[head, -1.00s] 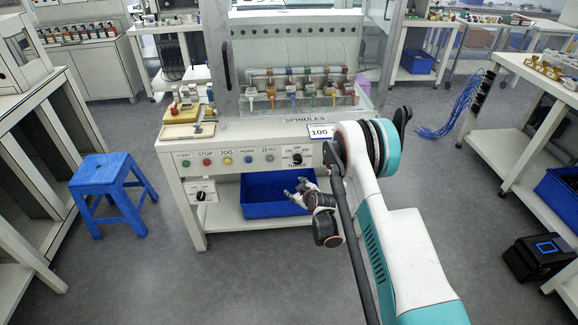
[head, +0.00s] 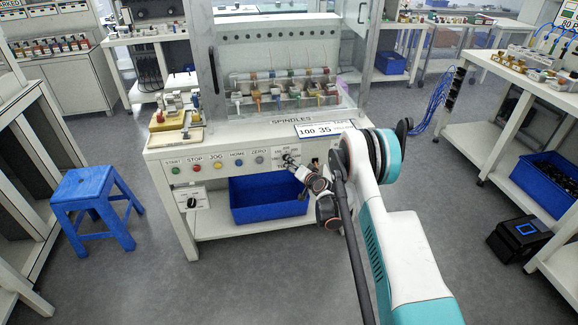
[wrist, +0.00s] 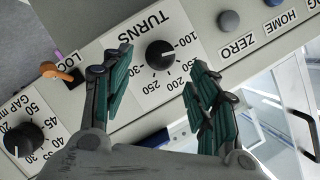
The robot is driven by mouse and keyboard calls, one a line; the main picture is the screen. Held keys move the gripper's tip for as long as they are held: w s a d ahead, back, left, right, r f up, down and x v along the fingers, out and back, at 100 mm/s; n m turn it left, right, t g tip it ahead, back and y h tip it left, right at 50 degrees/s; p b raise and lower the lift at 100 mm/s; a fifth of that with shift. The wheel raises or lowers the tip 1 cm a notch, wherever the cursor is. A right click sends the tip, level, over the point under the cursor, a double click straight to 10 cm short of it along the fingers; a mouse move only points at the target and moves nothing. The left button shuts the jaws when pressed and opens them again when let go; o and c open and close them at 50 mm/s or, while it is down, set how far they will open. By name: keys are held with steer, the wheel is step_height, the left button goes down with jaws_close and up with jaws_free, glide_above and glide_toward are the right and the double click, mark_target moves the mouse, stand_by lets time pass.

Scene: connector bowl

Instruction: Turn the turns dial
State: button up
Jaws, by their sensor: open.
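The turns dial (wrist: 160,54) is a round black knob with a white pointer on a white scale labelled TURNS, with numbers from 100 upward. In the wrist view it sits ahead of my gripper (wrist: 155,95), between the two fingers and beyond their tips. The green-padded fingers are spread wide with nothing between them. I cannot tell there whether the fingers touch the panel.
The front panel carries a row of buttons, with ZERO (wrist: 229,20) beside the dial. A blue bin (head: 262,198) is on the shelf below. A blue stool (head: 92,205) stands left.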

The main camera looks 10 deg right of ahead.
steer(key=b+x, duration=0.1)
steer(key=x, duration=0.4)
steer(key=shift+w+f, duration=0.1)
steer(key=shift+w, duration=0.2)
steer(key=shift+c, duration=0.3)
steer(key=shift+a, duration=0.1)
steer(key=c, duration=1)
